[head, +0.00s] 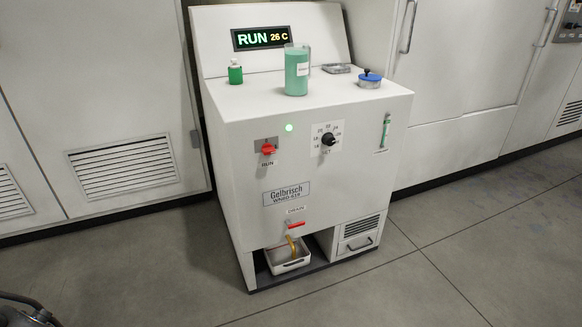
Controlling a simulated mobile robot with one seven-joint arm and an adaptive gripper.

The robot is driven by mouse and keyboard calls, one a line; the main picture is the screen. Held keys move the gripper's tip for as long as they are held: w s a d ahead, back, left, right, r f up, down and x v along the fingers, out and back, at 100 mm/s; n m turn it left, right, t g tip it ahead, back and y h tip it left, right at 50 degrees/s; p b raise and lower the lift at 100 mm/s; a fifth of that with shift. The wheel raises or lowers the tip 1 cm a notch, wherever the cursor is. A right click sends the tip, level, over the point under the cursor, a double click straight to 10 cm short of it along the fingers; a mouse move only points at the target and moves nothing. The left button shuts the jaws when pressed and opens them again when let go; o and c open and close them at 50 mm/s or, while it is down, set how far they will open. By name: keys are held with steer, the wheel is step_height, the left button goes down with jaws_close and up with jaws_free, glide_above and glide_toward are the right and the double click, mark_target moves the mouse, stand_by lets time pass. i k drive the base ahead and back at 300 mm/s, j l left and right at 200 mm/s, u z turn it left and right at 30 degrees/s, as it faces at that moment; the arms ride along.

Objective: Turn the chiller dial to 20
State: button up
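The chiller (240,180) is a white cabinet in the middle of the head view. Its black round dial (328,140) is on the upper front panel, with small number labels around it. The labels are too small to read surely, and the dial's pointer seems to be toward the right. A dark piece at the bottom left corner seems to be part of my arm or gripper (32,312). It is far from the dial, and its fingers cannot be made out.
A red switch (268,149) marked RUN is left of the dial, under a green light (289,127). A green jar (296,72), small bottle (235,72) and blue-lidded tin (370,79) stand on top. A red drain handle (296,224) is above a white tray (288,264). The front floor is clear.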

mark_target(329, 139)
steer(key=i+l, duration=1)
steer(key=l, duration=0.1)
